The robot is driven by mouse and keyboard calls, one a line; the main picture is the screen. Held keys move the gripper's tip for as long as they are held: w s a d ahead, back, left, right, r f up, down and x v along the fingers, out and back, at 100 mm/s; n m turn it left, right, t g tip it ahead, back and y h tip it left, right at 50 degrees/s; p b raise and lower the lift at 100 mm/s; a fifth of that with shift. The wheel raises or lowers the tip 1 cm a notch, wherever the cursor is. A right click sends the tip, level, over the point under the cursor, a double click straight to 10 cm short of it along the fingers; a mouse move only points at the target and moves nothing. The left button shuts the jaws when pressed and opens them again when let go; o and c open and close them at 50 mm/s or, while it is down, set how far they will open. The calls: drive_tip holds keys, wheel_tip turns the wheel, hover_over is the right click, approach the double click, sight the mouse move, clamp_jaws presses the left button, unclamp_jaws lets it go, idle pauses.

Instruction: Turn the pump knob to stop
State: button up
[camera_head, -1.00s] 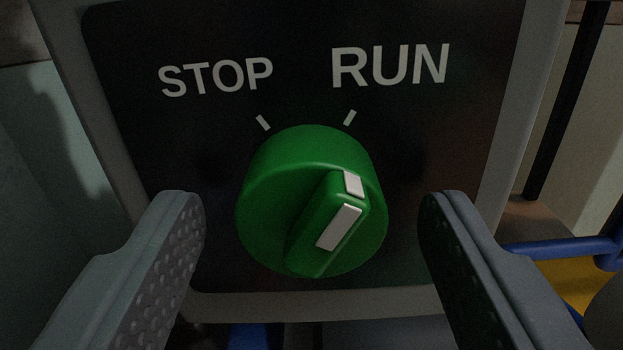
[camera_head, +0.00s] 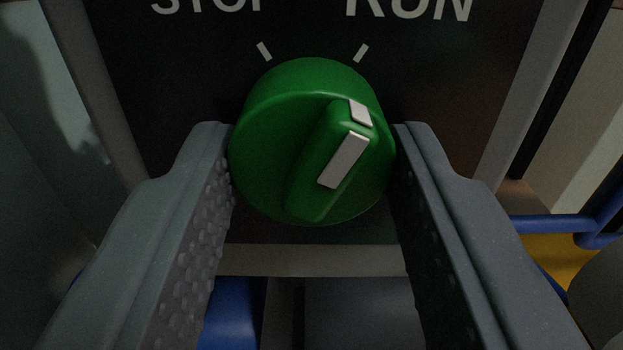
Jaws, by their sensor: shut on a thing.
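The green pump knob (camera_head: 270,150) is on a black panel (camera_head: 150,70) in the middle of the view. Its raised grip bar carries a white pointer mark (camera_head: 344,160) that tilts up and right, toward the tick under the RUN label (camera_head: 408,8). The STOP label (camera_head: 207,5) is at the upper left, with its own tick; both labels are cut by the top edge. My gripper (camera_head: 314,155) is shut on the knob, one finger against its left side and one against its right side. The fingers hide the lower parts of the panel at both sides.
A grey frame (camera_head: 310,261) borders the panel. A blue pipe (camera_head: 548,224) and a yellow surface (camera_head: 560,262) are at the right. A blue part (camera_head: 235,313) shows below the panel between the fingers. A pale wall is at the left.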

drive_tip(key=n+p, duration=0.1)
drive_tip(key=n, duration=0.4)
drive_tip(key=shift+n+p, duration=0.4)
drive_tip(key=n, duration=0.5)
drive_tip(key=shift+n, duration=0.3)
drive_tip(key=o, duration=1)
drive_tip(key=shift+a, duration=0.1)
drive_tip(key=shift+s, duration=0.1)
